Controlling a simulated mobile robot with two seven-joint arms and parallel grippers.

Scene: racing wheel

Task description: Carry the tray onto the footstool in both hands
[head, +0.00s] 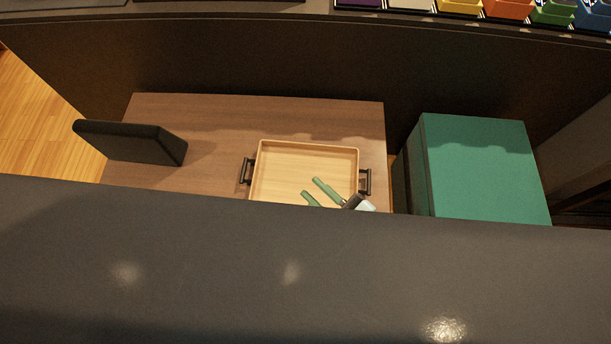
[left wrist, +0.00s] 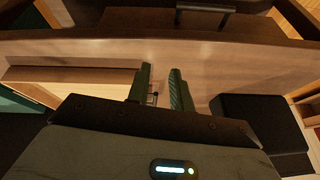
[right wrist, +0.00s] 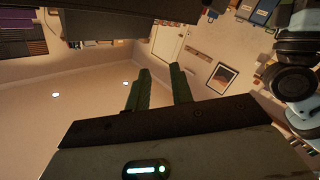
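The tray (head: 280,149) is shallow, light wood with a black handle at each end, and rests on a brown wooden table. A teal block (head: 480,165), seemingly the footstool, stands right of the table. My right gripper (head: 310,187) shows over the tray's near right part, its two green fingers apart and empty; it also shows in the right wrist view (right wrist: 160,78). My left gripper (left wrist: 162,75) is open, with the tray's left handle small and seemingly beyond its fingertips in the left wrist view. The left gripper is hidden in the head view.
A dark grey glossy surface (head: 200,265) fills the foreground and hides the near table edge. A dark panel (head: 290,55) rises behind. Coloured bins (head: 508,10) stand at the top right.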

